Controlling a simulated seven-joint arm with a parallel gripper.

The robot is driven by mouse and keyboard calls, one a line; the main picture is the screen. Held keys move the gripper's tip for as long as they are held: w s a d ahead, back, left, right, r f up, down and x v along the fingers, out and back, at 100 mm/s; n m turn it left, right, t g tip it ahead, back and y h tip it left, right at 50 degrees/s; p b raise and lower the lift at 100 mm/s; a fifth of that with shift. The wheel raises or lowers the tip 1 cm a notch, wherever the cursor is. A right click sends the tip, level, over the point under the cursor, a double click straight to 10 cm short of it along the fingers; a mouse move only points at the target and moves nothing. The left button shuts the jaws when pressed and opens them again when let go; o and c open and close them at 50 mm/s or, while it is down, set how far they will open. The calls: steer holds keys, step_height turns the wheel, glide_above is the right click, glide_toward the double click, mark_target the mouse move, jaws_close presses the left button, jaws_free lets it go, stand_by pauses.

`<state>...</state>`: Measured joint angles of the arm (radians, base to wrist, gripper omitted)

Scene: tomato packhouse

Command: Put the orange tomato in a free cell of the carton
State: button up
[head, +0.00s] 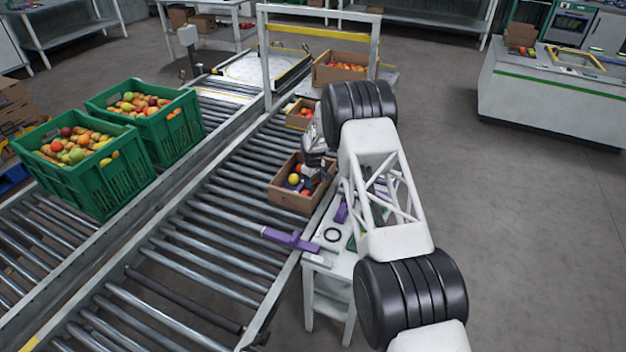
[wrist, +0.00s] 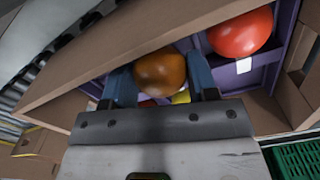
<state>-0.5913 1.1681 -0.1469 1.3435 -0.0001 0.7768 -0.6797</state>
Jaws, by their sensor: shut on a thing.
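The orange tomato (wrist: 160,72) is between the two blue fingers of my gripper (wrist: 161,82) in the wrist view, and the gripper is shut on it. It is held over or in the carton (wrist: 105,62), whose brown wall crosses the picture. A red tomato (wrist: 241,33) sits in a purple-lined cell at the upper right. Something yellow (wrist: 181,97) shows partly below the held tomato. In the head view my gripper (head: 312,173) is at the carton (head: 290,200) on the rollers, with a yellow tomato (head: 294,179) inside. My gripper and the carton walls hide some cells.
A smaller box of tomatoes (head: 302,113) stands farther along the roller conveyor (head: 215,210). A purple tool (head: 290,238) lies across the conveyor's edge by a white side table (head: 325,262). Green crates of tomatoes (head: 115,180) stand at the left.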

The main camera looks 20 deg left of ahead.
stand_by(0.8)
steer(key=o, duration=0.8)
steer(key=c, duration=0.3)
steer(key=shift+c, duration=0.2)
steer(key=shift+r, duration=3)
steer(key=shift+d, duration=0.1)
